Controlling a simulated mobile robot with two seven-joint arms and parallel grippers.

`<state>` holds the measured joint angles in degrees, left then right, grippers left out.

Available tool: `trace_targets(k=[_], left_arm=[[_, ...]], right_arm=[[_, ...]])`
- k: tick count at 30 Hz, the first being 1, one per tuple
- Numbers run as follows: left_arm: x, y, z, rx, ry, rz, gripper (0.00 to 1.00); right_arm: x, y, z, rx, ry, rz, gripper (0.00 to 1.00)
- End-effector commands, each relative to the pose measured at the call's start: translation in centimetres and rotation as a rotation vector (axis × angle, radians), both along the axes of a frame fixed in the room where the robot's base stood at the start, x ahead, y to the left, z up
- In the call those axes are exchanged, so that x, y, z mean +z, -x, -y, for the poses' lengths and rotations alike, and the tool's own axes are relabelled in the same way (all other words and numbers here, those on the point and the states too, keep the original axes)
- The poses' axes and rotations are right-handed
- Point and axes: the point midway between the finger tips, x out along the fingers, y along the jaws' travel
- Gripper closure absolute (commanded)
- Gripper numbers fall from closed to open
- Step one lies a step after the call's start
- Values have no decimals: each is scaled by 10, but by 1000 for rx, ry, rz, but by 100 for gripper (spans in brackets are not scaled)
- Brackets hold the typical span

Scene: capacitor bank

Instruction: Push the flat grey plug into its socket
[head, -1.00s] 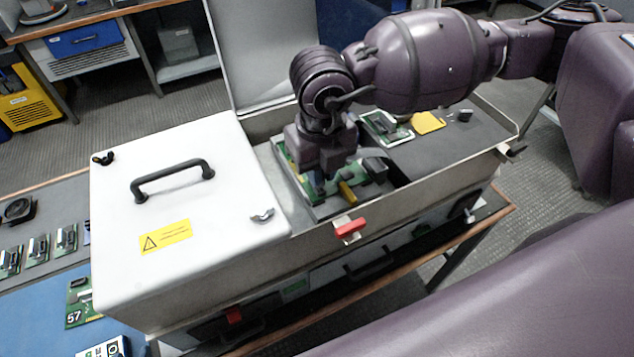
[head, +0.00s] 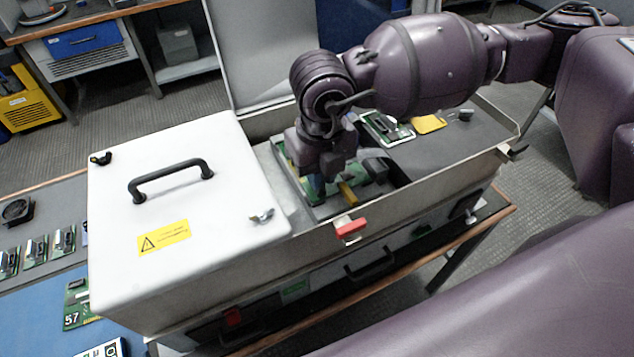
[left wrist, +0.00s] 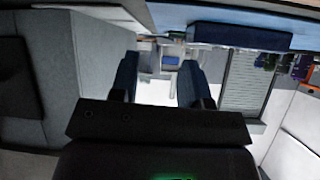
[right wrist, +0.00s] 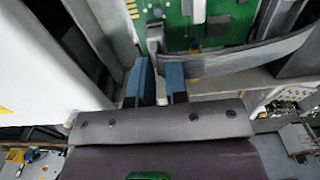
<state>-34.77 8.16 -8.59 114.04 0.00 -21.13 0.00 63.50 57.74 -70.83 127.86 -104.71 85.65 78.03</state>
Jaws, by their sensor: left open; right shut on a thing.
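My right gripper (head: 318,186) reaches down into the open metal box, over a green circuit board (head: 345,192). In the right wrist view, its two blue fingers (right wrist: 160,72) are close together and shut on the flat grey plug, which is mostly hidden between them. A wide grey ribbon (right wrist: 235,58) runs off to the right from the fingertips, above the green board (right wrist: 225,25). I cannot make out the socket or whether the plug touches it. My left gripper (left wrist: 160,82) is open and empty in the left wrist view, away from the box.
The metal box's front wall (head: 420,195) and the white cover with a black handle (head: 170,180) stand close around my right gripper. A red latch (head: 350,228) is on the front wall. A yellow piece (head: 428,124) lies on the dark panel at right.

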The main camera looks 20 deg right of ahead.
Motion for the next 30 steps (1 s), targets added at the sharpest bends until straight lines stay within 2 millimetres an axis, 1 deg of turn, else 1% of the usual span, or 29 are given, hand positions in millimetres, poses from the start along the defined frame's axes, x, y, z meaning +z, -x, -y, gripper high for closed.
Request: trace_targets(k=[11,12,14,15,18,26,30], left_arm=[[-3,-1,0,-1,0,-1,57],[-3,-1,0,-1,0,0,57],[-3,-2,0,-1,0,1,57],[-2,-2,0,-2,0,2,57],[-2,-3,1,-3,0,4,57],[-1,-5,1,-3,0,8,57],[0,-5,1,-3,0,8,57]], right_arm=[[-4,0,0,0,0,0,100],[-4,0,0,0,0,0,84],[-4,0,0,0,0,0,75],[-4,0,0,0,0,0,69],[-4,0,0,0,0,0,56],[-4,0,0,0,0,0,56],[5,0,0,0,0,2,56]])
